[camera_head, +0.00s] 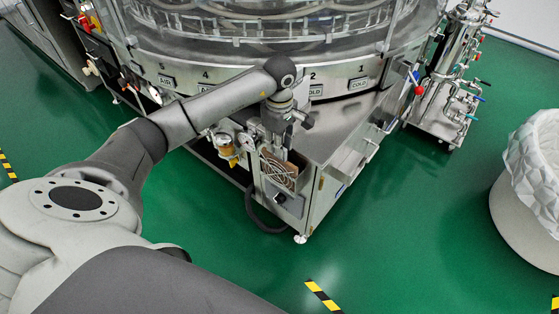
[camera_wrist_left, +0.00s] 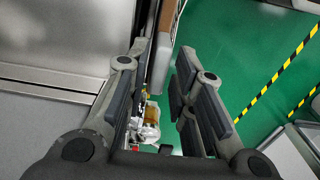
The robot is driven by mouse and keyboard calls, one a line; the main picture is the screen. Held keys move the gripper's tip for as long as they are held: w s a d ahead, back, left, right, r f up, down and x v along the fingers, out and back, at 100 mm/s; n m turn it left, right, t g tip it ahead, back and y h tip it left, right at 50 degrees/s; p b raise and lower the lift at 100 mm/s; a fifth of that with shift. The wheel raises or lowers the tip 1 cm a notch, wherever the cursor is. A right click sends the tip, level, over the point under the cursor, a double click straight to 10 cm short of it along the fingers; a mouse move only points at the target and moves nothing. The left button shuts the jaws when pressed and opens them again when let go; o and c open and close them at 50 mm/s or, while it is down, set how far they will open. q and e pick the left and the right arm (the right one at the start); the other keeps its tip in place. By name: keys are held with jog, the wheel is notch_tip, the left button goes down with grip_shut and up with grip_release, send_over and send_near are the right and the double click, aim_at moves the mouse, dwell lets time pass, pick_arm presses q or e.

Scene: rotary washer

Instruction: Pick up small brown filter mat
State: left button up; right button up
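The small brown filter mat (camera_head: 282,172) sits upright at the front corner of the steel machine, behind a round fan grille, partly hidden by my gripper. In the left wrist view a brown edge (camera_wrist_left: 167,14), likely the mat, shows at the top beside a pale grey panel edge. My left gripper (camera_head: 278,148) points down just above the mat. In the wrist view my left gripper (camera_wrist_left: 160,68) has its fingers spread, with the panel edge between them, nearer the left finger. I cannot tell if it touches. My right gripper is not in view.
The rotary washer (camera_head: 330,95) with numbered labels stands behind the mat. A gauge and amber filter bowl (camera_head: 226,146) are just left of it. A piping stand (camera_head: 452,95) and a white lined bin (camera_head: 530,185) are right.

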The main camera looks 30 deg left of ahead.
pick_arm(q)
jog(key=shift+f, duration=0.9)
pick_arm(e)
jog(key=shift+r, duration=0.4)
pick_arm(q)
jog(key=shift+c, duration=0.2)
grip_shut()
jog(key=shift+r, duration=0.15)
